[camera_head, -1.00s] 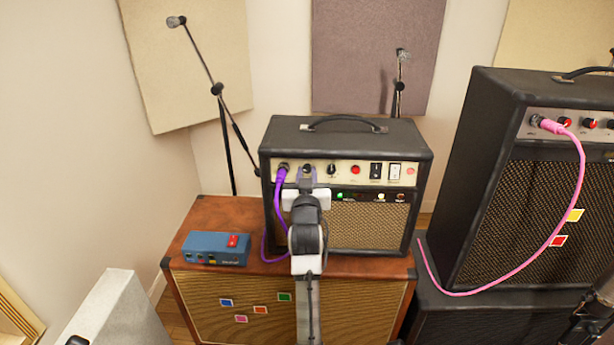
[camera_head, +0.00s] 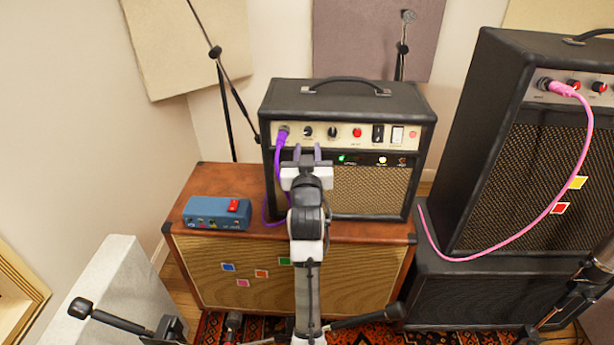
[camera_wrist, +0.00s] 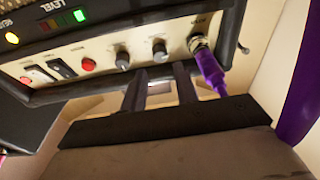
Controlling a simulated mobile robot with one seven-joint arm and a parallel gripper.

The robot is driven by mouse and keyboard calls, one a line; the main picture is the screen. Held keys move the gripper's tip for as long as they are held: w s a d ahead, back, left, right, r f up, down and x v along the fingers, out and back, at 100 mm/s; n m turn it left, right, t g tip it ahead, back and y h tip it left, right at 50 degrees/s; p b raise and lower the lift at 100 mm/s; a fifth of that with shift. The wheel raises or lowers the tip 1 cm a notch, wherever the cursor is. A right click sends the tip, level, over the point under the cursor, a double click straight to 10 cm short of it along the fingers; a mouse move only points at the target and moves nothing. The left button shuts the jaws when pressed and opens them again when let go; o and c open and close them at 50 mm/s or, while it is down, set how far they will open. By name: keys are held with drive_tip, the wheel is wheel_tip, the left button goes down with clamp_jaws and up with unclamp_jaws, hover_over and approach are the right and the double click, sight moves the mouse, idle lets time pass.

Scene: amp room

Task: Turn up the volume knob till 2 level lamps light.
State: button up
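The black amp (camera_head: 290,104) stands on a brown cabinet, its cream panel facing me. Two dark knobs sit between the purple-plugged jack and a red button: one nearer the jack (camera_head: 308,131), the other to its right (camera_head: 332,132). Their labels are too small to read, so I cannot tell which is volume. In the wrist view, the jack-side knob (camera_wrist: 158,50) is just beyond my fingertips. My gripper (camera_head: 307,150) is open and empty, apart from the knobs. In the level row, a green lamp (camera_wrist: 80,15) is brightly lit; the neighbouring lamp (camera_wrist: 62,20) looks dim.
The purple cable (camera_head: 281,150) hangs close to the left of my gripper. A blue pedal box (camera_head: 217,212) lies on the brown cabinet (camera_head: 190,262). A larger amp (camera_head: 500,90) with a pink cable (camera_head: 585,150) stands at right. A microphone stand (camera_head: 228,90) is behind.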

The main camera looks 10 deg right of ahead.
drive_tip(key=b+v, duration=0.1)
drive_tip(key=v, duration=0.7)
drive_tip(key=shift+s+b, duration=0.25)
drive_tip(key=shift+b, duration=0.15)
drive_tip(key=shift+o, duration=0.4)
